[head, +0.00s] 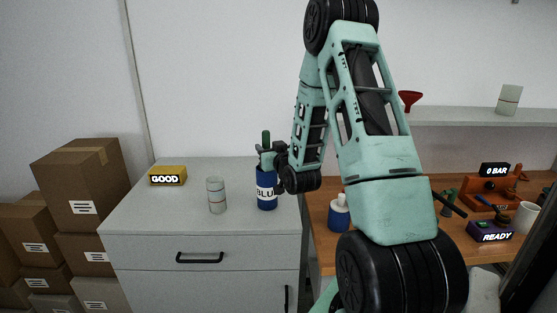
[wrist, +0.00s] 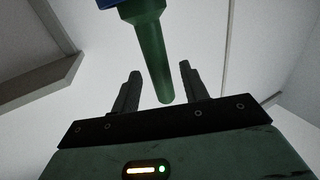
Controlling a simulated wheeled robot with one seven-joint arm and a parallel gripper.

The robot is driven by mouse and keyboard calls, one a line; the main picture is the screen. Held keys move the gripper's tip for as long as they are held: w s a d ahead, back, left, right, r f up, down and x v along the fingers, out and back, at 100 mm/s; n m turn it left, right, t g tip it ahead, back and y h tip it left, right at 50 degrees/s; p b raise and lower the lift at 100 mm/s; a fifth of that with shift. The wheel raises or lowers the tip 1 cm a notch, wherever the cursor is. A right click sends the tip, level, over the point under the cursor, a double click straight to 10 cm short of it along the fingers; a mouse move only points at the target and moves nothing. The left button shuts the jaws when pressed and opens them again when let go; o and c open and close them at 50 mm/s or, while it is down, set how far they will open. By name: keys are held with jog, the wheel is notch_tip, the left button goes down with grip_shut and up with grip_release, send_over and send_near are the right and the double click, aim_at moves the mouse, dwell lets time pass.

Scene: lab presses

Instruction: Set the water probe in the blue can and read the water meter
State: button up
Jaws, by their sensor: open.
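The blue can (head: 267,196), with a white label showing "BLU", stands on the grey cabinet top. A green probe (head: 266,138) stands upright out of its top; its lower part is hidden. In the wrist view the green probe (wrist: 155,60) runs between the two fingers, with gaps on both sides, and a bit of blue (wrist: 108,3) shows at the top edge. My gripper (head: 267,158) is open at the can's top, around or just beside the probe; it also shows in the wrist view (wrist: 159,72).
Cardboard boxes (head: 80,185) are stacked at the left.

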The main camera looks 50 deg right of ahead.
jog(key=v, duration=0.4)
jog(key=shift+r, duration=0.15)
jog(key=p, duration=1.2)
send_near(268, 146)
jog(key=shift+s+a, duration=0.15)
jog(key=shift+s, duration=0.15)
